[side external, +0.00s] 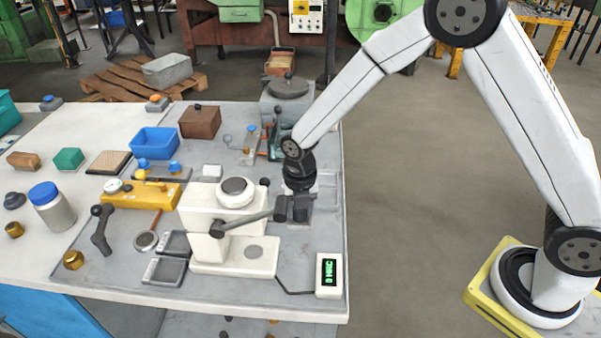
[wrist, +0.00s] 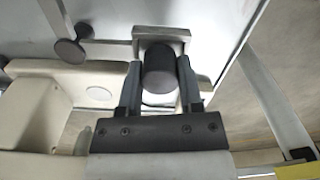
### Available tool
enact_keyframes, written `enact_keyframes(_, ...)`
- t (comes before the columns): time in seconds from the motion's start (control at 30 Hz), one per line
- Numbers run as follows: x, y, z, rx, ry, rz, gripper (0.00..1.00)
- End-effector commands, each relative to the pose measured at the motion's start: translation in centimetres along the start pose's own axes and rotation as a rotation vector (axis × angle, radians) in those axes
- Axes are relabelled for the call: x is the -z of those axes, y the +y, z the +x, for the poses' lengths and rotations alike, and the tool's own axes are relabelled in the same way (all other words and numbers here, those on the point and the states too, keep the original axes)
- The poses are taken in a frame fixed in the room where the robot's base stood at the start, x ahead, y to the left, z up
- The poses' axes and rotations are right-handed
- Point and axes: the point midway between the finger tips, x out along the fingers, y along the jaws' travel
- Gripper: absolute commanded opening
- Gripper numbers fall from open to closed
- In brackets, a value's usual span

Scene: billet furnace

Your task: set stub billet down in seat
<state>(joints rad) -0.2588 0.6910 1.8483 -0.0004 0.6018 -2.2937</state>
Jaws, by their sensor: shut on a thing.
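The stub billet (wrist: 159,70) is a short dark cylinder, held between the two fingers of my gripper (wrist: 160,84) in the wrist view. A grey metal block (wrist: 180,36), which looks like the seat, shows just beyond the billet. I cannot tell whether the billet touches it or is inside it. In the side view my gripper (side external: 293,208) points down at the right part of the bench, just right of the cream hardness tester (side external: 235,258). The billet is hidden there by the gripper and the tester's lever.
The tester's dark lever (side external: 250,218) reaches right to beside my gripper. A display box (side external: 328,275) reading HRC stands at the bench's front right corner. A yellow gauge stand (side external: 140,196), a blue bin (side external: 154,142) and small trays (side external: 165,271) lie to the left.

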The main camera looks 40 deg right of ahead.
Motion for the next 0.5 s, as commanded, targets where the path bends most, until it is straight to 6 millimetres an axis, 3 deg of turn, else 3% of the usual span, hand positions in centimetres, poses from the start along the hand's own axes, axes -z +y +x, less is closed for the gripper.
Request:
enact_keyframes(0.3,-0.03,0.04,0.25,-0.001,-0.001,0.0,0.0)
enact_keyframes(0.33,-0.01,0.02,0.3,-0.001,-0.001,0.0,0.49)
enact_keyframes(0.43,-0.02,0.02,0.27,-0.001,-0.001,0.0,0.81)
enact_keyframes(0.5,-0.01,0.02,0.27,-0.001,-0.001,0.0,0.81)
